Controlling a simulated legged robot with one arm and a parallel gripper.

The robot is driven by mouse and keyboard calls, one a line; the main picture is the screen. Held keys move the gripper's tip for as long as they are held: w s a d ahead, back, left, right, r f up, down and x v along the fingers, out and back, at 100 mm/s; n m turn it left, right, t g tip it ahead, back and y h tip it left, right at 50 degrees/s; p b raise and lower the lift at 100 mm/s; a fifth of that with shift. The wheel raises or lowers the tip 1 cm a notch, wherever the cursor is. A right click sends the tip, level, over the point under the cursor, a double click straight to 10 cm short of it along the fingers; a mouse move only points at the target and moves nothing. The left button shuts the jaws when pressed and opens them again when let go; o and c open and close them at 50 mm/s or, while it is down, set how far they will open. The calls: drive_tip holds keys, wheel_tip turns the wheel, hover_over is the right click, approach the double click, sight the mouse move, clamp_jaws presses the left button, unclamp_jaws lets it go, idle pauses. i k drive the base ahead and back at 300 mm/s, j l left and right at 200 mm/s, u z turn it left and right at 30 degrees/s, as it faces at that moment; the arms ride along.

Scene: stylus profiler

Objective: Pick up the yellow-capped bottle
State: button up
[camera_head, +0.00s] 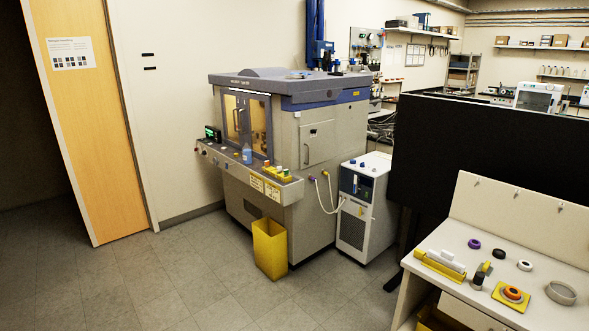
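I cannot make out a yellow-capped bottle for certain. A small blue bottle (247,155) stands upright on the front ledge of the large grey machine, and its cap colour is too small to tell. To its right on the ledge, a yellow holder (284,179) has several small items with coloured tops. A small dark item (477,282) stands on the white bench at the right, with something yellowish beside it. My gripper is not in view.
A yellow bin (270,248) stands on the floor before the machine (312,150), with a white wheeled unit (362,208) to its right. The white bench (462,217) holds tape rolls and a yellow tray. A black partition (480,150) stands behind. The floor at left is clear.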

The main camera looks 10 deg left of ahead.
sight(247, 149)
drive_tip(key=i+j+u, duration=0.35)
drive_tip(key=i, duration=0.15)
drive_tip(key=i+j+u, duration=0.2)
drive_tip(key=i+u, duration=0.15)
drive_tip(key=i, duration=0.2)
drive_tip(key=i+j+u, duration=0.1)
drive_tip(key=i+u, duration=0.25)
drive_tip(key=i, duration=2.05)
drive_tip(key=i+z, duration=0.15)
drive_tip(key=i, duration=0.4)
drive_tip(key=i+j+z, duration=0.1)
drive_tip(key=i, duration=0.5)
drive_tip(key=j, duration=0.1)
